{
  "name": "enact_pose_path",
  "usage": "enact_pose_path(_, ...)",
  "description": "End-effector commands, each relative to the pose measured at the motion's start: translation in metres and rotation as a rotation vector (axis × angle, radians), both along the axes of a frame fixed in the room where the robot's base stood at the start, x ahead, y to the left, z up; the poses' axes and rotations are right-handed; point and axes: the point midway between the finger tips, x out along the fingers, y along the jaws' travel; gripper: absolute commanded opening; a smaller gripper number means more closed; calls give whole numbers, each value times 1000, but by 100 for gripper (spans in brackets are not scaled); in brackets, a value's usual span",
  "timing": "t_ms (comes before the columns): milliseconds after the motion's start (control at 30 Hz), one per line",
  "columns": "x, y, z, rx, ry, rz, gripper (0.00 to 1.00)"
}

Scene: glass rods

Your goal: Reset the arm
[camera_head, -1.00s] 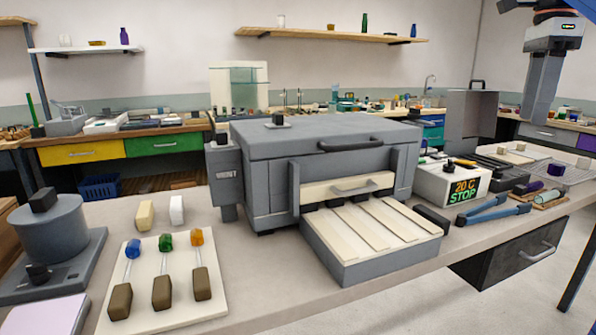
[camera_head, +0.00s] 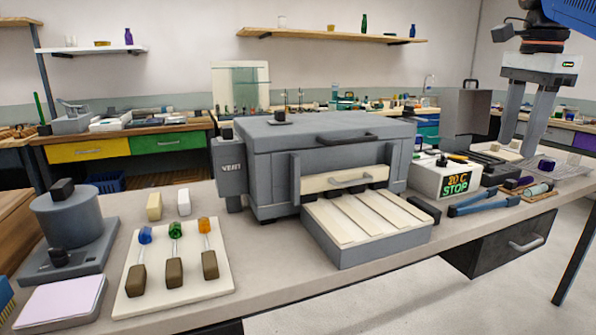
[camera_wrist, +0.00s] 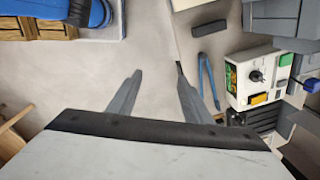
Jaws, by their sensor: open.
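My gripper (camera_head: 517,150) hangs at the upper right in the head view, its two grey fingers pointing down and apart with nothing between them. In the wrist view my gripper (camera_wrist: 158,78) is also open and empty, over pale floor beside the bench edge. The blue tongs (camera_wrist: 208,80) lie to the right of the fingers in the wrist view, and they show on the bench front (camera_head: 472,204) in the head view.
A grey furnace (camera_head: 320,150) stands mid-bench with a slatted tray (camera_head: 385,255) before it. A controller box (camera_head: 428,180) reads "20 C STOP". Three colour-tipped rods lie on a white board (camera_head: 205,290). A wire rack (camera_head: 572,168) stands near my gripper in the head view.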

Motion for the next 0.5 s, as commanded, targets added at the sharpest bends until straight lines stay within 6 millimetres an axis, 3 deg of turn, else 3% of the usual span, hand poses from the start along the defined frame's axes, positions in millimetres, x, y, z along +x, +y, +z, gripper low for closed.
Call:
enact_pose_path(167, -16, 24, -39, -30, -39, 222, 45)
enact_pose_path(500, -67, 77, -163, -145, -137, 825, 45)
